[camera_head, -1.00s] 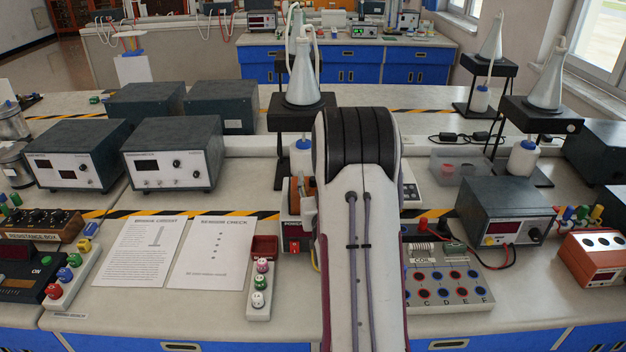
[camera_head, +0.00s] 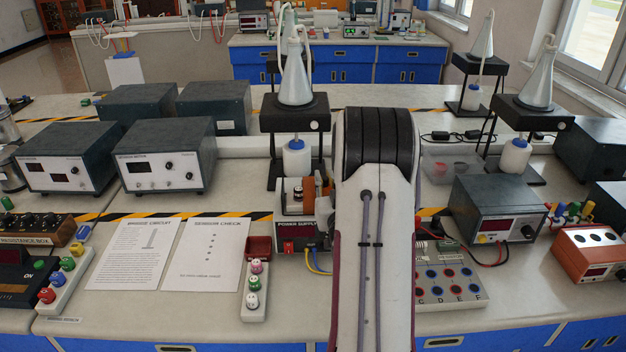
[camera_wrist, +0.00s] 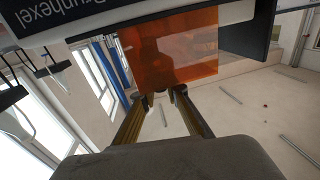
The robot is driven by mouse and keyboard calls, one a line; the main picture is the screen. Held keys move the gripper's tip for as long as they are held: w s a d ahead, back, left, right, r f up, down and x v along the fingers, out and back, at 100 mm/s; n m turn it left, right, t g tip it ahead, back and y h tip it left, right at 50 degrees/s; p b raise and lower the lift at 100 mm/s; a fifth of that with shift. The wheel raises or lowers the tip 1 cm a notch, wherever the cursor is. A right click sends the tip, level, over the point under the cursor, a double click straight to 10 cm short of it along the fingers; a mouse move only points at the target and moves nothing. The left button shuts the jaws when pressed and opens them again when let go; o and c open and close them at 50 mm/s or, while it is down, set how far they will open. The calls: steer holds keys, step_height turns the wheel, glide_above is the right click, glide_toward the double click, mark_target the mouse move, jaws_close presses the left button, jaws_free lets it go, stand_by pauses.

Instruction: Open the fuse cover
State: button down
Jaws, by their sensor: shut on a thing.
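The fuse cover (camera_wrist: 178,48) is a see-through orange panel at the top middle of the wrist view. My gripper (camera_wrist: 162,92) has its two fingertips together at the panel's lower edge, shut on it. In the head view, my arm hides the gripper. The power supply (camera_head: 296,231), with a red switch on its front, stands just left of my arm. An orange part (camera_head: 311,193) shows on top of it, partly hidden; I cannot tell whether this is the cover.
Behind the power supply, a black stand (camera_head: 294,113) holds a metal cone, with a white bottle (camera_head: 297,158) below. A sensor board (camera_head: 449,288) and a meter (camera_head: 498,215) stand to the right. Papers (camera_head: 206,255) and a button strip (camera_head: 254,291) lie to the left.

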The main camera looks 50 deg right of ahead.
steer(key=shift+s+d, duration=1.25)
steer(key=shift+d, duration=0.1)
steer(key=c, duration=2)
jaws_free()
steer(key=shift+s, duration=0.1)
steer(key=shift+a, duration=0.1)
steer(key=shift+v, duration=5.9)
